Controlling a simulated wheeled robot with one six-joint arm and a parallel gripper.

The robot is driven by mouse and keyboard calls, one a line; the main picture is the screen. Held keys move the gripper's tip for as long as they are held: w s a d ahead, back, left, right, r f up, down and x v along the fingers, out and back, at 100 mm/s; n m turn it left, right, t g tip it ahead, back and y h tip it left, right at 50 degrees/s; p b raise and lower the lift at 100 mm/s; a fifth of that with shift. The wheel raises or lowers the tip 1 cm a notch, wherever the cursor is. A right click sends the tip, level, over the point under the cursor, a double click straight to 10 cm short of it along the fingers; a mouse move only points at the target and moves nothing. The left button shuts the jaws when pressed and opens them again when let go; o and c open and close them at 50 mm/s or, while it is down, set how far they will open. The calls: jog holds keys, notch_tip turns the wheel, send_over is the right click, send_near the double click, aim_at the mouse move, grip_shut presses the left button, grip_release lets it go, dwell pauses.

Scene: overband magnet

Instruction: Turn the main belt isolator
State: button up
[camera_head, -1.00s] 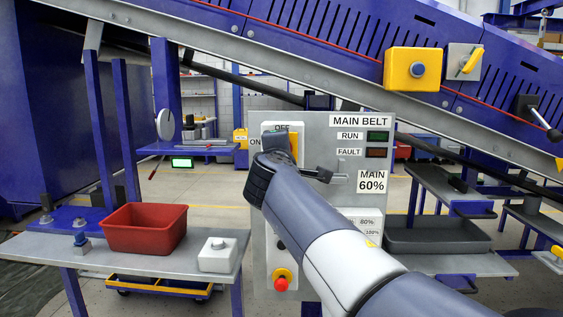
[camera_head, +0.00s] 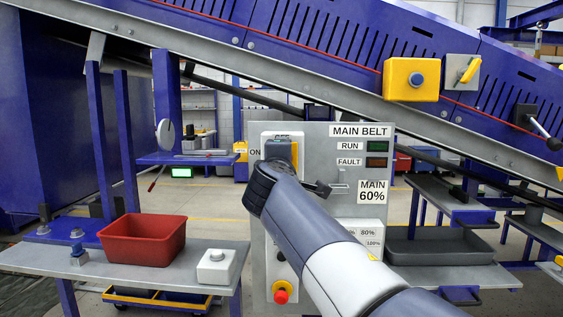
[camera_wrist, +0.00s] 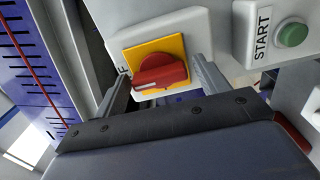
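The main belt isolator is a red rotary handle (camera_wrist: 160,75) on a yellow square plate (camera_wrist: 178,48), on a pale housing, in the wrist view. The white mark on the handle is at its left end, near a partly hidden label ending in F. My gripper (camera_wrist: 162,72) is open, with one finger on each side of the handle; I cannot tell whether either touches it. In the head view my wrist hides the handle; a bit of the yellow plate (camera_head: 296,152) shows beside the ON label on the control panel (camera_head: 320,212).
A green START button (camera_wrist: 292,33) sits close to the right of the isolator. Below on the panel is a red emergency stop (camera_head: 281,296). A red bin (camera_head: 142,240) and white box (camera_head: 216,266) stand on the left bench. The blue conveyor (camera_head: 330,50) slopes above.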

jog(key=shift+o, duration=0.7)
jog(key=s+b, duration=0.1)
jog(key=s, duration=1)
jog(key=shift+a, duration=0.2)
jog(key=shift+w, duration=0.1)
jog(key=w+p, duration=0.1)
jog(key=w, duration=0.9)
jog(key=shift+w+d, duration=0.15)
jog(key=shift+w, duration=0.25)
jog(key=shift+s, duration=0.1)
